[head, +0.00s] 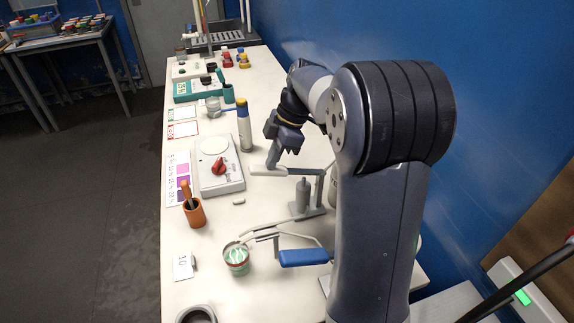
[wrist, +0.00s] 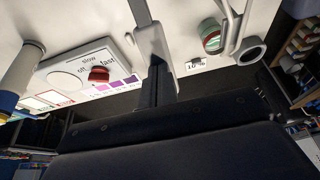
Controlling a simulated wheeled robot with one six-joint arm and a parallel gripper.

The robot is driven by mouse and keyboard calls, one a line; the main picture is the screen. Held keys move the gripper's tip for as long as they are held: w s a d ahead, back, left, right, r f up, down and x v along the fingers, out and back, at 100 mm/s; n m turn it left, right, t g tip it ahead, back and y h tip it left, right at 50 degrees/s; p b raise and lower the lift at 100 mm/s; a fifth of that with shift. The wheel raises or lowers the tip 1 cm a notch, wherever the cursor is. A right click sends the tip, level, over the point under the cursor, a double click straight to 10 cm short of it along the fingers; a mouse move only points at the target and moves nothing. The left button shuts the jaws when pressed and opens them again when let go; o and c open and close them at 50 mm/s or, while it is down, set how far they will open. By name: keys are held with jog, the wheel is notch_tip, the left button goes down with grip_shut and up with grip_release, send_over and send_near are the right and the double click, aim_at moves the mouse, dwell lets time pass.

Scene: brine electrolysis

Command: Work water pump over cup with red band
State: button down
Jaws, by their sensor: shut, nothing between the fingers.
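The cup with a red band (head: 236,262) stands upright near the table's front, with pale green and white inside; it also shows in the wrist view (wrist: 210,38). Thin spouts (head: 262,236) reach over or close beside its rim. One pump has a pale lever handle (head: 258,171) on a grey post (head: 303,195); another lever has a blue handle (head: 303,258). No readable label tells which is the water pump. My gripper (head: 272,163) is shut and empty at the pale handle. The wrist view shows its fingers (wrist: 157,88) against that handle (wrist: 150,42); contact is unclear.
A white stirrer plate with a red knob (head: 218,167) and a tall bottle (head: 244,126) stand left of my gripper. An orange pot (head: 194,212) and a 10 % card (head: 183,267) are near the left edge. A grey ring-shaped vessel (head: 197,314) is at the front.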

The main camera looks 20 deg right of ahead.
aim_at(282, 168)
notch_tip(282, 168, down, 6)
jog(key=b, duration=0.5)
notch_tip(282, 168, up, 6)
jog(key=p, duration=0.4)
jog(key=shift+p, duration=0.4)
jog(key=shift+p+v, duration=2.05)
jog(key=shift+v, duration=1)
jog(key=shift+a, duration=0.1)
